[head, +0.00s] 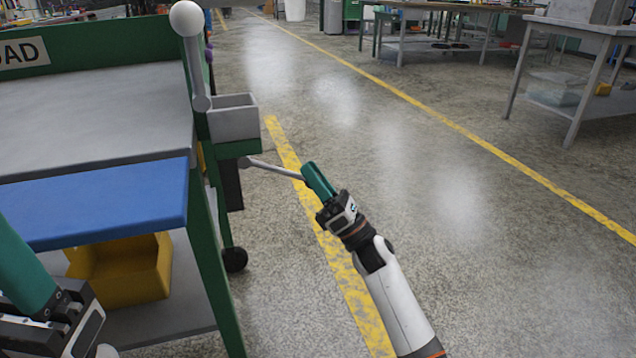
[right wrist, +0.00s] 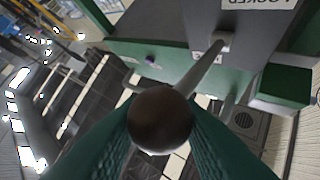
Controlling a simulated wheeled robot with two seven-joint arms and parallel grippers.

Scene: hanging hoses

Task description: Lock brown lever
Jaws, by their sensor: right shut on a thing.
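The brown lever's grey rod (head: 272,168) sticks out to the right from the side of the green cart, nearly level. My right gripper (head: 314,178) is at its free end, and its green fingers hide the knob in the head view. In the right wrist view the round brown knob (right wrist: 160,118) sits between the two green fingers, which are shut on it. The rod runs from the knob to a mount on a grey panel. My left gripper (head: 25,270) is at the lower left edge, partly cut off, and its jaw opening does not show.
A second lever with a white ball (head: 187,18) stands upright at the cart's corner above a grey box (head: 233,118). A blue ledge (head: 100,205) and a yellow bin (head: 120,272) are at left. A "LOCKED" sign (right wrist: 262,3) tops the wrist view.

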